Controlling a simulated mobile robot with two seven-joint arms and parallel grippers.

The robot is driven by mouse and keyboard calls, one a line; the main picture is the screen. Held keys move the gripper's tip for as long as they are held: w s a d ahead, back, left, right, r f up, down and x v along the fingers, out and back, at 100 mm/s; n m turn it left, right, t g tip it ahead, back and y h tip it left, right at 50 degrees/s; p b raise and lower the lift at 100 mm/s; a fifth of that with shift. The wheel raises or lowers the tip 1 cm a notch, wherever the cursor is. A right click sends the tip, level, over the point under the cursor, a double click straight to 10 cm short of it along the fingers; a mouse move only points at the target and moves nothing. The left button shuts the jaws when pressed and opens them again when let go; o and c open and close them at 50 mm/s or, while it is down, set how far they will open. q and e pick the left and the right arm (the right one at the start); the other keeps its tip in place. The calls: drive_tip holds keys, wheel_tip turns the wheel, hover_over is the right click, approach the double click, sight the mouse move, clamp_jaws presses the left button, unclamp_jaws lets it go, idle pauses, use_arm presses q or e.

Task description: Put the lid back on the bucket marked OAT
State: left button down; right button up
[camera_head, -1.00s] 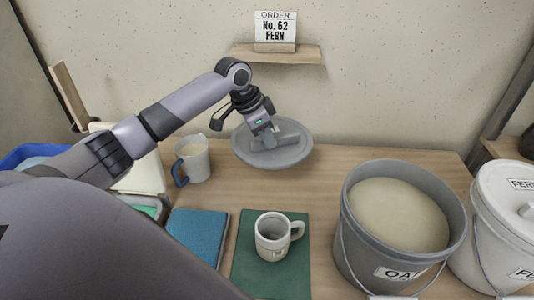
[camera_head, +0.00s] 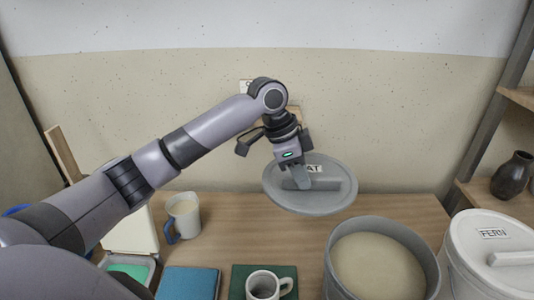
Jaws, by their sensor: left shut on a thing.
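The open grey bucket (camera_head: 333,262) stands at the lower right, filled with pale beige glaze (camera_head: 378,266). Its front label is out of view now. My left gripper (camera_head: 302,178) is shut on the grey round lid (camera_head: 322,198) by its bar handle. The lid's label is partly covered by the gripper, with "AT" showing. The lid is held above the table, behind and to the left of the bucket, apart from it. My right gripper is not in view.
A white lidded bucket marked FERN (camera_head: 470,245) stands right of the open bucket. A mug (camera_head: 262,285) on a green mat, a blue book (camera_head: 188,283) and a blue-handled mug (camera_head: 184,213) are on the left. A dark vase (camera_head: 511,176) stands on the right shelf.

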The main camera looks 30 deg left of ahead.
use_arm(q)
drive_tip(key=s+d+r+m+g+p, duration=0.1)
drive_tip(key=s+d+r+m+p, duration=0.25)
drive_tip(key=d, duration=0.55)
drive_tip(key=s+d+r+m+g+p, duration=0.2)
drive_tip(key=s+d+m+p, duration=0.15)
drive_tip(key=d, duration=0.45)
wheel_tip(320, 180, down, 7)
drive_tip(key=b, duration=0.5)
drive_tip(key=shift+s+d+h, duration=0.25)
drive_tip(key=shift+d+h, duration=0.05)
drive_tip(key=shift+d, duration=0.05)
drive_tip(key=shift+r+p, duration=0.1)
drive_tip(key=shift+p, duration=0.35)
drive_tip(key=shift+f+p, duration=0.55)
drive_tip(key=shift+f, duration=0.2)
idle(0.8)
drive_tip(key=shift+f+p, duration=0.15)
drive_tip(key=shift+p, duration=0.2)
idle(0.6)
drive_tip(key=c, duration=0.6)
unclamp_jaws()
